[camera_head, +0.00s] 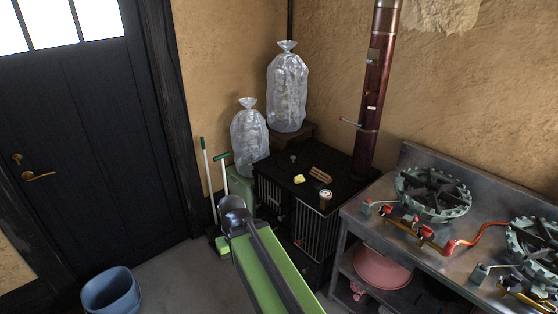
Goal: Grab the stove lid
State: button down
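The black stove (280,172) stands in the corner with a dark red flue pipe (374,95) rising from its right rear. A small grey knob-like piece (293,158) shows on its top; I cannot tell whether it belongs to the stove lid, and the lid's outline is lost in the dark surface. My green and black arm reaches up from the bottom edge and ends in a grey rounded joint in front of the stove. No gripper fingers can be made out.
A yellow item (299,179), brown pieces (320,174) and a small can (325,195) sit on the stove top. Filled clear bags (287,90) stand behind. A metal counter (400,224) with burners is at right, a blue bucket (110,291) at lower left.

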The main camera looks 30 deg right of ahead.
aim_at(291, 163)
jog(key=z, duration=0.05)
jog(key=i, duration=0.75)
jog(key=z, duration=0.75)
jog(key=i, duration=0.8)
jog(key=z, duration=0.25)
jog(key=k, duration=0.45)
jog(key=u, duration=0.85)
jog(key=k, duration=1.2)
jog(key=u, duration=0.4)
jog(key=i, duration=2)
jog(key=z, duration=0.35)
